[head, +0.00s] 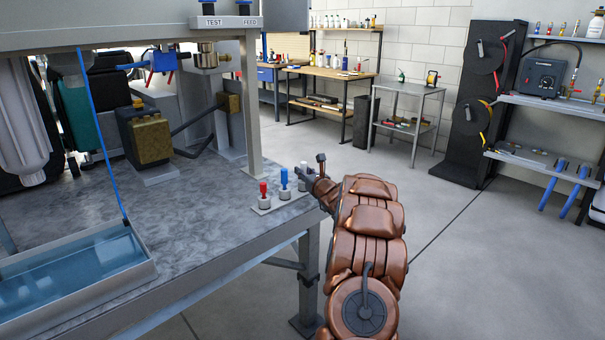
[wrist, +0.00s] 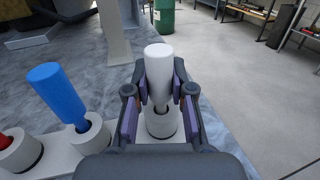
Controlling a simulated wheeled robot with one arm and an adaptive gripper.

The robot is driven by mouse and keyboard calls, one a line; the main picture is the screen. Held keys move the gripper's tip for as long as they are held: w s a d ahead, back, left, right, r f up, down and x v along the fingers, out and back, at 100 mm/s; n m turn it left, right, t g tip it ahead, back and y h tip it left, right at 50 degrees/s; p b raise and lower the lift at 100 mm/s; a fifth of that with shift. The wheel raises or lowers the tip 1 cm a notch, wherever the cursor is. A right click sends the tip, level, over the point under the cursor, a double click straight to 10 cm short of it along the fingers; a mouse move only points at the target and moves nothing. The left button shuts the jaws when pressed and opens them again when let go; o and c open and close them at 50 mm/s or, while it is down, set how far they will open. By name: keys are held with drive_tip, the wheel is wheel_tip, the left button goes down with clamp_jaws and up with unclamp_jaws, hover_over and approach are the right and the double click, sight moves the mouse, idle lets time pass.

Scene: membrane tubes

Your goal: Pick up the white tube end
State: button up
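The white tube end (wrist: 158,70) stands upright in a light round holder (wrist: 161,124) in the wrist view. The two fingers of my gripper (wrist: 160,92) are on either side of it, with the tips very close to its sides. I cannot tell whether the pads press on it. Its lower stem is still at the holder. In the head view the white tube end (head: 303,167) is at the right of the row, at the bench corner, partly beside my gripper (head: 309,174).
A blue tube end (wrist: 57,92) stands left of the white one, and a red one (head: 263,188) is further left, on the grey bench (head: 200,215). A shallow water tray (head: 152,268) is at the bench's left. Open floor lies to the right.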

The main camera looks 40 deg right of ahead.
drive_tip(key=shift+c, duration=1)
